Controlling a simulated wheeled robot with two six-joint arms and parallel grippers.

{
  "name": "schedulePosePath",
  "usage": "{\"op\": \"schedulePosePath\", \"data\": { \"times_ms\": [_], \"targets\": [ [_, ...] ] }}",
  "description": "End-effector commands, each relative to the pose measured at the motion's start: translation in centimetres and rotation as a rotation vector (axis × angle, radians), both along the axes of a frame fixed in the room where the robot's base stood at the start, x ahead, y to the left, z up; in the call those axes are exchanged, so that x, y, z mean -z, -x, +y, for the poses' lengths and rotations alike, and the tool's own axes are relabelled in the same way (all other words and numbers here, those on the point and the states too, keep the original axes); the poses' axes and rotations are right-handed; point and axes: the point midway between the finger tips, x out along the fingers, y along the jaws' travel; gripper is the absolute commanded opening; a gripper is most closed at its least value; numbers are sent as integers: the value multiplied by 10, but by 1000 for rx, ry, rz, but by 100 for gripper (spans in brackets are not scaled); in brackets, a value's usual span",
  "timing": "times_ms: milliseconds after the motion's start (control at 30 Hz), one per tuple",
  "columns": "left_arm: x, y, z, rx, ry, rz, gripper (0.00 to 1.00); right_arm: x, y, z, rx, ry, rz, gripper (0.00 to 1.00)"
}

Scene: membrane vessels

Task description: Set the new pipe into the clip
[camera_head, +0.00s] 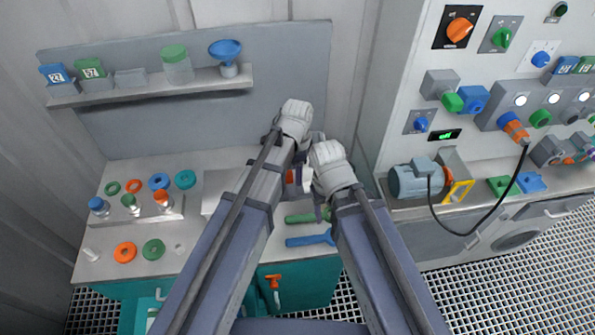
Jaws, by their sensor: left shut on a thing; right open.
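My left gripper (302,148) is the higher one, over the right part of the bench, its jaws mostly hidden behind its own wrist. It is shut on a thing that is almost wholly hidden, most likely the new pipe. My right gripper (321,208) is open, lower and close beside it, also largely covered by its arm. I cannot make out the clip; the arms cover that part of the bench.
Green (298,218) and blue (308,241) handled tools lie at the bench front. Rings and small bottles stand at the left, below a shelf (150,91) of containers. A control cabinet (400,75), a motor (408,181) and a black cable (487,215) are at the right.

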Motion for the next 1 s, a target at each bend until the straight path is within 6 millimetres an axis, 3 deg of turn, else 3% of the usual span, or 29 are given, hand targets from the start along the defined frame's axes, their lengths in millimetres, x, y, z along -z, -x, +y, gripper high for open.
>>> {"op": "schedulePosePath", "data": {
  "times_ms": [600,1000],
  "targets": [
    [38,0,0,0,0,0,0,38,0,0,0,0,0,60],
    [42,0,0,0,0,0,0,42,0,0,0,0,0,60]
  ]
}}
